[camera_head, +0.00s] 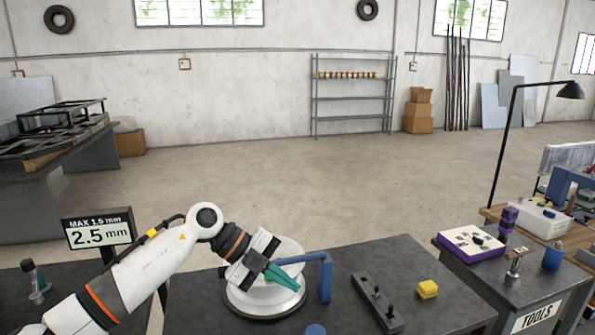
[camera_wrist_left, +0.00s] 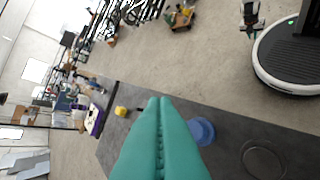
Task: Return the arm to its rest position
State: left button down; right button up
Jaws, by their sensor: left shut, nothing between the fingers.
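My left gripper (camera_head: 283,277) has teal fingers pressed together and empty. In the head view it is in front of a round white device (camera_head: 262,308) with a blue arm (camera_head: 326,278) on the dark table (camera_head: 210,290). In the left wrist view the shut fingers (camera_wrist_left: 159,105) point across the dark table. A yellow block (camera_head: 427,289) and a dark bar with upright pegs (camera_head: 377,302) are on the table to the right of the gripper. My right gripper is not in view.
A sign reading 2.5 mm (camera_head: 98,230) stands to the left, behind my arm. A blue round object (camera_head: 315,330) is at the table's front. A tool table (camera_head: 530,290) with a purple-edged tray (camera_head: 471,243) and a lamp (camera_head: 570,90) are at right. Open floor lies beyond.

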pick_arm(q)
jog(key=s+d+r+n+t+h, duration=0.2)
jog(key=s+d+r+t+h, duration=0.1)
jog(key=d+h, duration=0.5)
jog(key=w+a+f+n+t+y, duration=0.15)
jog(key=a+n+t+y, duration=0.7)
jog(key=n+t, duration=0.85)
jog(key=s+a+f+n+g+y, duration=0.2)
jog(key=s+a+f+n+y, duration=0.15)
jog(key=a+f, duration=0.3)
jog(key=s+a+f+n+g+y, duration=0.25)
jog(key=a+f+n+y, duration=0.25)
jog(key=f, duration=0.3)
jog(key=s+a+f+g, duration=0.2)
jog(key=s+f+g, duration=0.2)
jog(key=s, duration=0.4)
jog(key=s+a+f+g+y, duration=0.1)
jog(key=s+a+f+g, duration=0.2)
jog(key=s, duration=0.5)
jog(key=s+a+f+g, duration=0.1)
jog(key=s+f+g, duration=0.35)
jog(key=s, duration=0.35)
notch_tip(320, 180, down, 25)
jog(key=s, duration=0.2)
jog(key=s+a+f+g, duration=0.2)
jog(key=s+a+f, duration=0.1)
jog(key=s+f, duration=1.3)
jog(key=shift+s+a+f, duration=0.15)
jog(key=shift+s+f, duration=0.1)
jog(key=shift+f, duration=0.7)
